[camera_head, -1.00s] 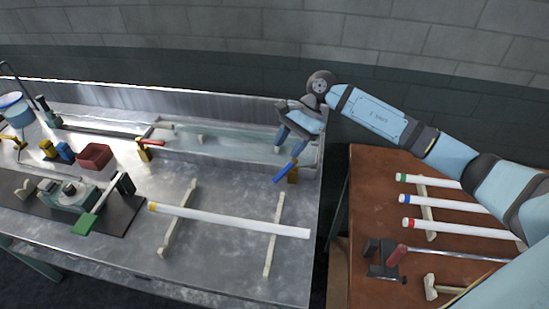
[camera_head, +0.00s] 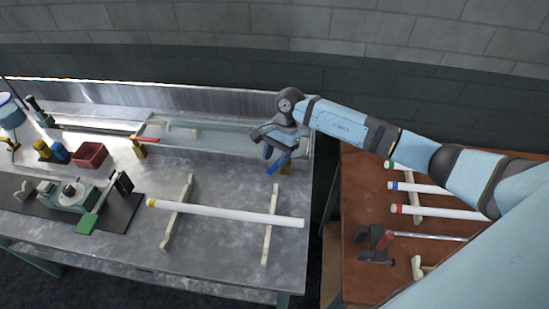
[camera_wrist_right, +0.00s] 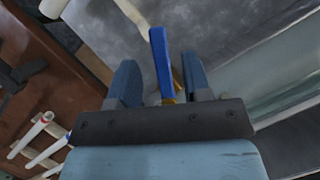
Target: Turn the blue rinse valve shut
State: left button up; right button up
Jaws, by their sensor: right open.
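The blue rinse valve handle (camera_head: 274,166) is a flat blue lever on a brass body (camera_head: 286,169), at the front right corner of the long water trough. It slants toward the front left. My right gripper (camera_head: 281,154) is above it, open and pointing down. In the right wrist view the blue handle (camera_wrist_right: 160,58) lies between the two spread fingers of my right gripper (camera_wrist_right: 160,80), with a visible gap to the right finger. Part of the brass body shows behind the handle. My left gripper is out of view.
A second valve with a red lever (camera_head: 147,138) is at the trough's left part. A long white tube (camera_head: 225,213) rests on two cream supports in front. Several tubes lie on the brown table (camera_head: 352,200) at right. A red bin (camera_head: 90,155) stands at left.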

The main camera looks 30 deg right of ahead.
jog(key=shift+x, duration=0.95)
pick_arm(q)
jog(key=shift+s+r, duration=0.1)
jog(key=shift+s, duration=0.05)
